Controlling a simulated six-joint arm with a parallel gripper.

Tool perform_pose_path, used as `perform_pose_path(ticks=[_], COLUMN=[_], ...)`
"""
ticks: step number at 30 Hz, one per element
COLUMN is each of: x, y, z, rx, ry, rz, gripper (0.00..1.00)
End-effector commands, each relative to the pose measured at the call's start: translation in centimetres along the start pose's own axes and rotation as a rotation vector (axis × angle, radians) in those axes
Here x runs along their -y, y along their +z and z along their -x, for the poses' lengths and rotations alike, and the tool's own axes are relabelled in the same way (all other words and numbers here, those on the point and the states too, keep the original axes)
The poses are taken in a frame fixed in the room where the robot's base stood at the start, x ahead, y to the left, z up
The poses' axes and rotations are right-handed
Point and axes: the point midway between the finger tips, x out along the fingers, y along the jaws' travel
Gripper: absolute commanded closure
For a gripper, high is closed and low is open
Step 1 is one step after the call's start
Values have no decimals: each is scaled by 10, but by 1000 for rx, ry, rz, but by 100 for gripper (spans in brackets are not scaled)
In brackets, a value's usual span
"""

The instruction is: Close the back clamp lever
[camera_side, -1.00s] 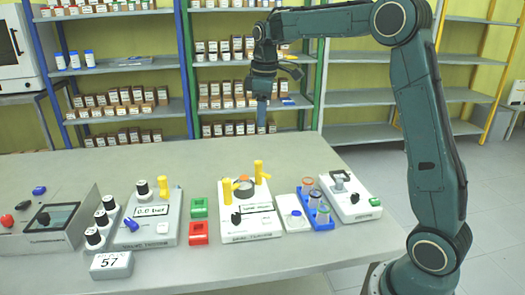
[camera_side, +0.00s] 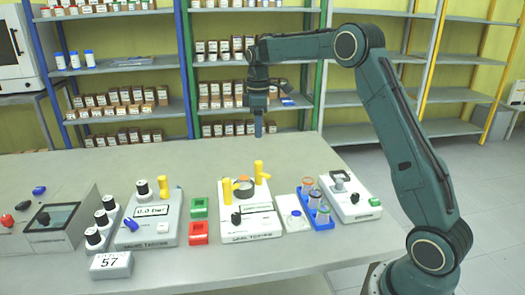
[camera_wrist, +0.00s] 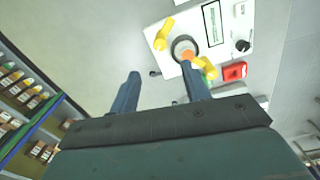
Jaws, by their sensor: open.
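A white device (camera_side: 262,226) with two upright yellow clamp levers stands mid-table. In the wrist view the farther lever (camera_wrist: 162,36) is at the top and the nearer lever (camera_wrist: 207,69) is by the right fingertip, partly overlapped. The ring (camera_wrist: 184,47) lies between them. My gripper (camera_side: 258,130) points down behind the device, above the table's rear part, apart from both levers. In the wrist view its two fingers (camera_wrist: 162,72) are spread with nothing between them.
A green box (camera_side: 199,208) and a red box (camera_side: 198,233) lie left of the device. A small white box, a blue vial rack (camera_side: 319,216) and another device (camera_side: 350,203) stand right. A display device (camera_side: 152,222) is farther left. The rear table is clear; shelves stand behind.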

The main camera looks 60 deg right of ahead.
Motion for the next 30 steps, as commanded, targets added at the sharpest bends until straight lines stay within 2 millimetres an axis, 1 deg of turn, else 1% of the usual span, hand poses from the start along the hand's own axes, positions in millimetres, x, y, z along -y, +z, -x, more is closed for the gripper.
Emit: perform_pose_path(ticks=[18, 24, 30], x=[1, 0, 0], y=[1, 0, 0], z=[-91, -112, -121], rx=[2, 1, 0], ry=[-4, -2, -1], rz=[-1, 0, -1], gripper=[53, 53, 53])
